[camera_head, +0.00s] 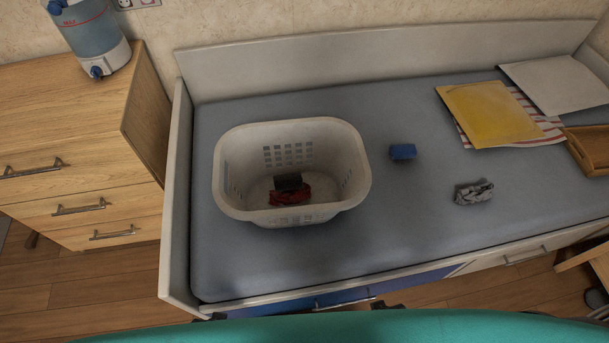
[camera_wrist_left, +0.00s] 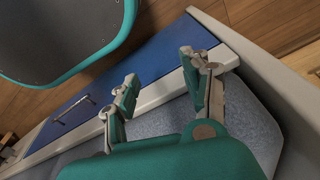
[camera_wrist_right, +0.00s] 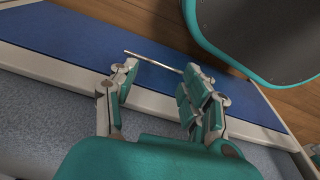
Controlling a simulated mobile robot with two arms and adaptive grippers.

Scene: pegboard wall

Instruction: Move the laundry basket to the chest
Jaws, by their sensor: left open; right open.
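The white laundry basket (camera_head: 237,204) stands upright on the grey mattress of the bed, near its left end. A red item (camera_head: 290,195) and a dark item (camera_head: 288,181) lie inside it. The wooden chest (camera_head: 75,190) with several drawers stands left of the bed. My left gripper (camera_wrist_left: 160,88) is open and empty in the left wrist view, over the bed's front edge. My right gripper (camera_wrist_right: 160,85) is open and empty in the right wrist view, also by the bed's front edge. Neither gripper shows clearly in the head view, and neither touches the basket.
A blue rolled item (camera_head: 403,152) and a grey crumpled item (camera_head: 473,193) lie on the mattress (camera_head: 400,235) right of the basket. A yellow folder (camera_head: 489,113) lies farther right. A water container (camera_head: 93,35) stands on the chest, with bare top to its left.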

